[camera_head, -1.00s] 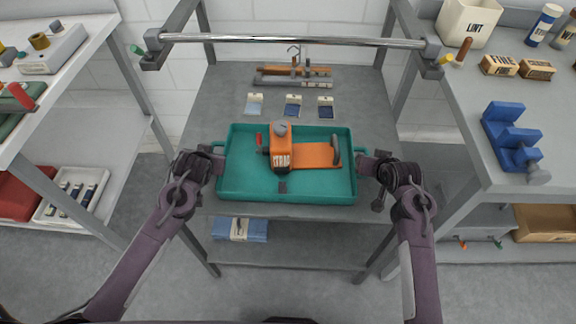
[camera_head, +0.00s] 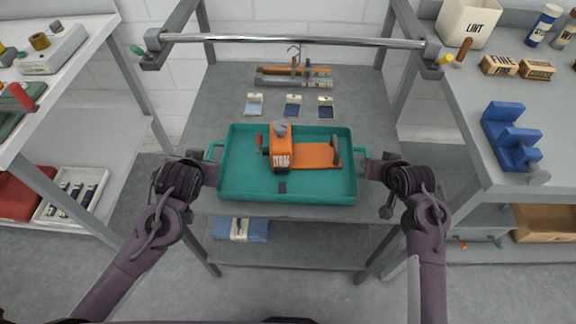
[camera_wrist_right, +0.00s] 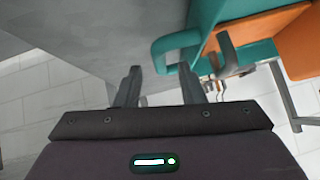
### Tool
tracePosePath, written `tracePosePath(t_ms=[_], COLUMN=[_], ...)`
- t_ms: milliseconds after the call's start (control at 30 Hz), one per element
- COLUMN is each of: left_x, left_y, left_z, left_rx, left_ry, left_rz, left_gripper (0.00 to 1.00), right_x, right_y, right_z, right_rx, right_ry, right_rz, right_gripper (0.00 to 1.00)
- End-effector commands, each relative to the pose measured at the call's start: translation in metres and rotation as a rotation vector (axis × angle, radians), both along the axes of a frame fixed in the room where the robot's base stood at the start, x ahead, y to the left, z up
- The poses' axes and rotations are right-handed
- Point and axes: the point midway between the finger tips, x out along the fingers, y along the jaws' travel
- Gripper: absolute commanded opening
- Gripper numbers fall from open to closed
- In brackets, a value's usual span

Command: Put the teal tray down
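The teal tray (camera_head: 232,180) rests on the grey middle table, near its front edge. It holds an orange tool (camera_head: 282,158) with a flat orange plate. My left gripper (camera_head: 209,168) is just outside the tray's left handle (camera_head: 214,150); whether its fingers are apart is too small to tell. My right gripper (camera_head: 375,168) is just outside the right handle (camera_head: 362,158). In the right wrist view its two fingers (camera_wrist_right: 163,88) are apart with nothing between them, and the teal handle (camera_wrist_right: 172,58) lies beyond their tips.
A metal rail (camera_head: 290,40) spans above the table (camera_head: 225,95). Folded blue cloth (camera_head: 240,229) is on the lower shelf. A blue fixture (camera_head: 512,135) stands on the right bench.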

Motion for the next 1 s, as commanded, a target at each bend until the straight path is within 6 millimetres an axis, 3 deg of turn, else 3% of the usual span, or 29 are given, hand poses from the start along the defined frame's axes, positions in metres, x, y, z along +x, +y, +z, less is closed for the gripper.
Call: tracePosePath(t_ms=[200,400,1000], left_x=[0.000,0.000,0.000], left_y=[0.000,0.000,0.000], left_z=[0.000,0.000,0.000], left_rx=[0.000,0.000,0.000], left_ry=[-0.001,-0.001,0.000], left_rz=[0.000,0.000,0.000], left_gripper=[0.36,0.36,0.36], right_x=[-0.033,-0.049,-0.052], right_y=[-0.006,-0.009,-0.010], right_z=[0.032,0.047,0.050], right_rx=[0.002,0.001,0.000], right_ry=[-0.002,0.000,0.000], right_rz=[-0.002,-0.001,0.000], right_gripper=[0.36,0.36,0.36])
